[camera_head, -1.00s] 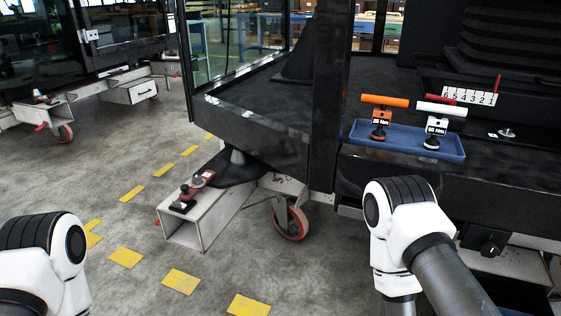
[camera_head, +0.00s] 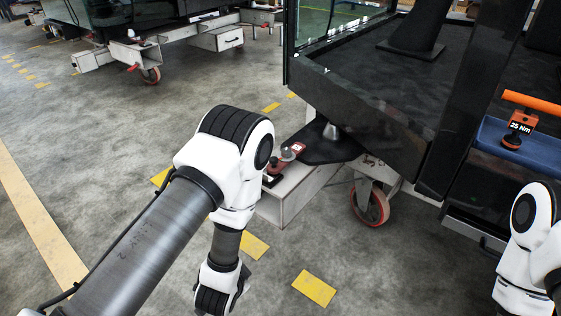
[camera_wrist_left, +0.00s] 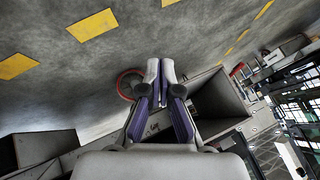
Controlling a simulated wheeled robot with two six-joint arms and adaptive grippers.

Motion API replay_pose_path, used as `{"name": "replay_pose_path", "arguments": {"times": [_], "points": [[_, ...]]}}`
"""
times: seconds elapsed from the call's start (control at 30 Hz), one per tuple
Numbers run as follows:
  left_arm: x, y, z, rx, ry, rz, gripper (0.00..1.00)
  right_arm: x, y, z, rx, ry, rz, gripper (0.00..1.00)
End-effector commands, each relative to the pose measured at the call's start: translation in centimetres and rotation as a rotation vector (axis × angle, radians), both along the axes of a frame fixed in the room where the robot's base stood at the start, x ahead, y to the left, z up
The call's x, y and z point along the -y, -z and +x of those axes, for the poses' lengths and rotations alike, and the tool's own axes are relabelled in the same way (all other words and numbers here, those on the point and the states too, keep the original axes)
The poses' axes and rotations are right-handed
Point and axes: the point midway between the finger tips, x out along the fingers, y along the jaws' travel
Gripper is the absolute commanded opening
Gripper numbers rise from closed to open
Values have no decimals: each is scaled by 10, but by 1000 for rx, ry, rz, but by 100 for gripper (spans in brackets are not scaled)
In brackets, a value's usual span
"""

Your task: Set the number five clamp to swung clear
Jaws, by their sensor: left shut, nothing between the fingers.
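A clamp with a dark knob and a red tag (camera_head: 297,148) sits on top of the white box beam (camera_head: 299,198) at the near corner of the trolley. The number on its tag is too small to read, so I cannot tell whether it is number five. My left arm partly covers its left side in the head view. My left gripper (camera_wrist_left: 160,70) is shut and empty in the wrist view, with the open end of a box beam (camera_wrist_left: 222,94) to its right. The left fingers are not visible in the head view, nor is the right gripper.
A red-rimmed caster (camera_head: 369,204) stands under the trolley. A blue tray (camera_head: 535,150) with an orange-handled tool marked 25 Nm (camera_head: 519,122) is at the right. A second trolley with a similar clamp stands at the back left. Open floor with yellow marks (camera_head: 314,288) lies in front.

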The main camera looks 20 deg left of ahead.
Motion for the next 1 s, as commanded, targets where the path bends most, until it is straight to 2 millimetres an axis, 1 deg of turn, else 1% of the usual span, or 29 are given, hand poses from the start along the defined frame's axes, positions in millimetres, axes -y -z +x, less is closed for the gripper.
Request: {"name": "replay_pose_path", "arguments": {"times": [0.03,0.07,0.1,0.2,0.23,0.3,0.4,0.63,0.73,0.87,1.0], "points": [[12,-39,41,155,114,111,0,0,-12,0,0,0,0,40],[20,-60,62,250,177,189,0,0,-15,0,0,0,0,40],[30,-89,87,366,247,296,0,0,-18,0,0,0,0,40],[55,-149,124,592,355,527,0,0,-24,0,0,0,0,40],[60,-162,130,638,372,579,0,0,-25,0,0,0,0,40],[69,-182,137,707,394,663,0,0,-25,0,0,0,0,40],[71,-189,140,735,400,702,0,0,-25,0,0,0,0,40],[71,-188,140,731,400,699,0,0,-24,0,0,0,0,40],[70,-187,145,731,399,697,0,0,-22,0,0,0,0,40],[69,-185,162,732,396,697,0,0,-15,0,0,0,0,40],[67,-182,191,734,395,696,0,0,-4,0,0,0,0,40]]}}
